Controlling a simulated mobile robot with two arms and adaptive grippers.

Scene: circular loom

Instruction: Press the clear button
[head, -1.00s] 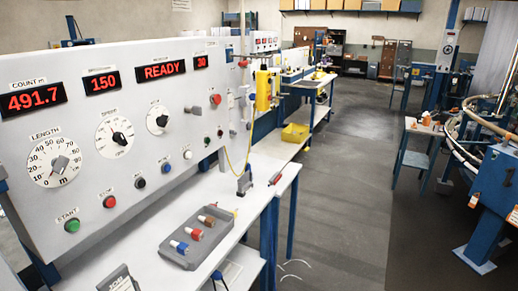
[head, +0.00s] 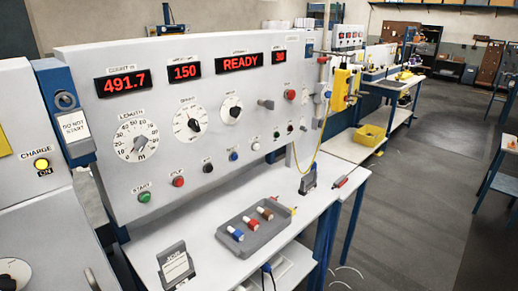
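A grey control panel (head: 215,120) stands at the left and middle of the head view. A row of buttons runs along its lower part: a green one under a START label (head: 144,197), a red one (head: 178,181), a black one (head: 207,167), a blue one (head: 233,156) and a white one (head: 256,146). The small labels above the buttons other than START are too small to read surely, so I cannot tell which is the clear button. Red displays (head: 240,63) read 491.7, 150, READY and 30. Neither of my grippers is in view.
A white bench (head: 190,250) below the panel holds a grey tray (head: 236,250) with coloured spools and a small sign (head: 175,267). A blue post with a "do not start" tag (head: 74,126) stands left of the panel. The floor (head: 420,200) at right is clear.

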